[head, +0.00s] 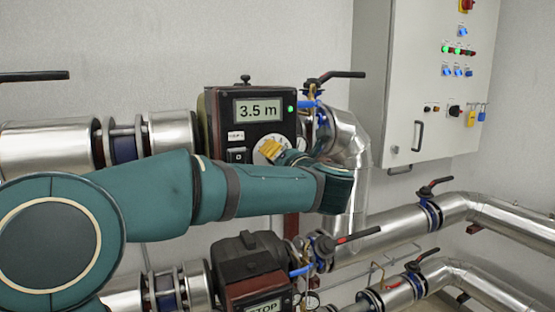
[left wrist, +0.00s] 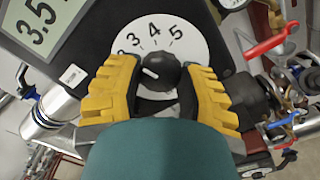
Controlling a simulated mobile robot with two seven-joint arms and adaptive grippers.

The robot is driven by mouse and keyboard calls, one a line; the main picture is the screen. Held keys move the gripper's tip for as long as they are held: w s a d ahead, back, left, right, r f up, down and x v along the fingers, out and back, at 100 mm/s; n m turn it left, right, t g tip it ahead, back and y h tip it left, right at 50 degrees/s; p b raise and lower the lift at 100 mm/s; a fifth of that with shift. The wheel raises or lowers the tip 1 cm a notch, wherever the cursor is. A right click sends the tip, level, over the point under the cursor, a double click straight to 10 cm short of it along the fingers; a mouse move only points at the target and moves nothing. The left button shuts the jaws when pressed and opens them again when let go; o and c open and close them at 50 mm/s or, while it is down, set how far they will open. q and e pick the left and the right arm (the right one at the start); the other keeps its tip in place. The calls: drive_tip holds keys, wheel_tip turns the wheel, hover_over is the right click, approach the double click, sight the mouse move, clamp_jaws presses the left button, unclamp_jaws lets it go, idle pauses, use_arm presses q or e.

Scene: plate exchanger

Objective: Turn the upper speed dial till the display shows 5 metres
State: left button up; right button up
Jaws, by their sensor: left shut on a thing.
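The upper pump's control box has a display (head: 258,110) that reads 3.5 m, with a lit green lamp (head: 291,108) beside it. Below the display is a white speed dial plate (head: 265,152), mostly hidden by my arm in the head view. In the left wrist view the dial plate (left wrist: 153,36) shows 3, 4 and 5, and the black knob (left wrist: 157,71) has a white mark pointing to the upper left. My left gripper (left wrist: 160,88) has its yellow fingers around the knob and is shut on it. My right gripper is in neither view.
A lower pump box (head: 250,264) with a display reading STOP stands below my arm. Pipes and black-handled valves (head: 335,76) surround the box. A grey cabinet (head: 420,80) with lamps and switches hangs at the right. A red valve handle (left wrist: 270,42) lies right of the dial.

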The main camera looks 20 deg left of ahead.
use_arm(q)
drive_tip(key=shift+m, duration=1.6)
drive_tip(key=o, duration=1.2)
drive_tip(key=shift+s+d, duration=0.1)
drive_tip(key=v, duration=1.1)
drive_tip(key=shift+s+d, duration=0.25)
